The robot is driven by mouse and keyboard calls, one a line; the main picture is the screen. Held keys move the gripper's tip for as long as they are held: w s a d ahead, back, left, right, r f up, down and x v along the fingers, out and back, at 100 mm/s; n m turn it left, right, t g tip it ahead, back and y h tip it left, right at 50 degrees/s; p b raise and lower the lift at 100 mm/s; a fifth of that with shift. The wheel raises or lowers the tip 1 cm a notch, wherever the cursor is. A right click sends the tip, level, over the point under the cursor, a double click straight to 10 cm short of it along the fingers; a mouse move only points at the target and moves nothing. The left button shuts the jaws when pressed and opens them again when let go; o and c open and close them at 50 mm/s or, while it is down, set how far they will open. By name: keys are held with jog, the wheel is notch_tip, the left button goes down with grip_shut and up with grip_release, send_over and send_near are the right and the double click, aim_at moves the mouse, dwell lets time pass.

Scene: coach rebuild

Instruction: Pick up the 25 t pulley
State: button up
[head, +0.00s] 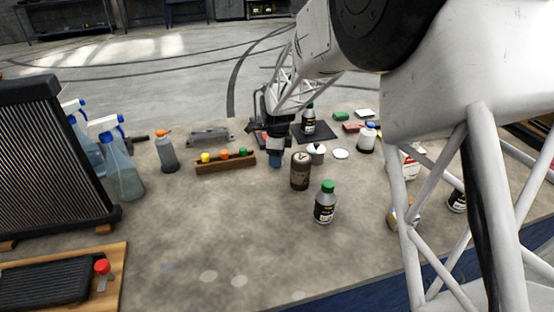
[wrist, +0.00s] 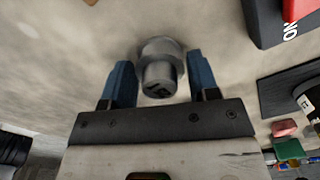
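A grey metal stepped cylinder (wrist: 160,68), which looks like the pulley, stands on the bench in the wrist view. It has a wider flange and a narrower round end with a dark mark that I cannot read as 25 t. My gripper (wrist: 161,82) is open, with one blue finger on each side of it and small gaps visible. In the head view my gripper (head: 275,160) is low over the middle of the bench, and the piece between its fingers is hidden there.
A wooden rack (head: 225,164) with coloured caps is on the left. A green-capped bottle (head: 326,203) stands nearer.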

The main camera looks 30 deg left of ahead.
jog(key=c, duration=0.6)
jog(key=shift+o, duration=0.2)
jog(key=shift+r, duration=0.1)
jog(key=shift+r, duration=4.9)
